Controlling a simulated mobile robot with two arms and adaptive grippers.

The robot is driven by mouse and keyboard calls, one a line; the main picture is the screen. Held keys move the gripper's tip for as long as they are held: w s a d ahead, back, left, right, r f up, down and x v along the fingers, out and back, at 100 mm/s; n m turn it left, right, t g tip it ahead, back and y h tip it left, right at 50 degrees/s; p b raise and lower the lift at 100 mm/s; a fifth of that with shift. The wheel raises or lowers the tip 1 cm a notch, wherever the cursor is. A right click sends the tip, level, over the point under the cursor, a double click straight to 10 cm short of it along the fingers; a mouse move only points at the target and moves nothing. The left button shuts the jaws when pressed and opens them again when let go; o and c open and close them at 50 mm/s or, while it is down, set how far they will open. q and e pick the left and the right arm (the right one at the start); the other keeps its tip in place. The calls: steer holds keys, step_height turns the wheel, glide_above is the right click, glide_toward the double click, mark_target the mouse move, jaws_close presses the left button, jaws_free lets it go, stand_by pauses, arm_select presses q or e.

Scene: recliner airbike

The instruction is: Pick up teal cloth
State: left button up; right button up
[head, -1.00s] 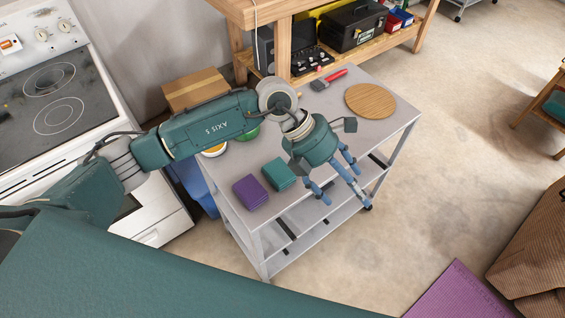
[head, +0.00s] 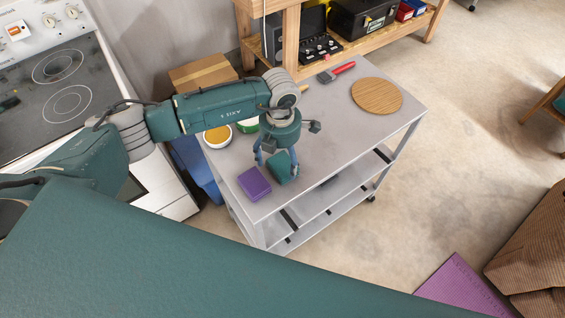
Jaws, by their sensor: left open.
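The teal cloth (head: 281,168) is a small folded block on the grey cart top, near its front left edge. A purple folded cloth (head: 254,184) lies just left of it. My left gripper (head: 276,162) points down over the teal cloth, with its fingers spread open around it. I cannot tell whether the fingers touch the cloth. My right gripper is not in view.
The grey cart (head: 335,135) also bears a round wooden board (head: 377,96), a red-handled brush (head: 337,72) and a yellow-topped container (head: 217,135). A stove (head: 62,85) stands left and a wooden workbench (head: 290,40) behind.

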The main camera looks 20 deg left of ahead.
mark_target(281, 165)
arm_select(q)
steer(key=shift+d+f, duration=0.1)
steer(key=shift+f, duration=1.35)
steer(key=c, duration=1.1)
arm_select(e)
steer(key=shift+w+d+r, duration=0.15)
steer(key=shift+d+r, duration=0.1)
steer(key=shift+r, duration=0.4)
arm_select(q)
steer(key=shift+c, duration=0.2)
steer(key=shift+r, duration=0.15)
step_height(281, 165, up, 18)
steer(key=r+b, duration=0.1)
steer(key=b, duration=0.4)
steer(key=s+a+r+m, duration=0.1)
steer(key=s+m, duration=0.6)
steer(key=m, duration=0.7)
steer(key=s+a+r+m, duration=0.1)
steer(key=s+a+m, duration=0.2)
steer(key=m, duration=1.1)
steer(key=s, duration=0.3)
steer(key=shift+s+r, duration=0.15)
steer(key=shift+s, duration=0.2)
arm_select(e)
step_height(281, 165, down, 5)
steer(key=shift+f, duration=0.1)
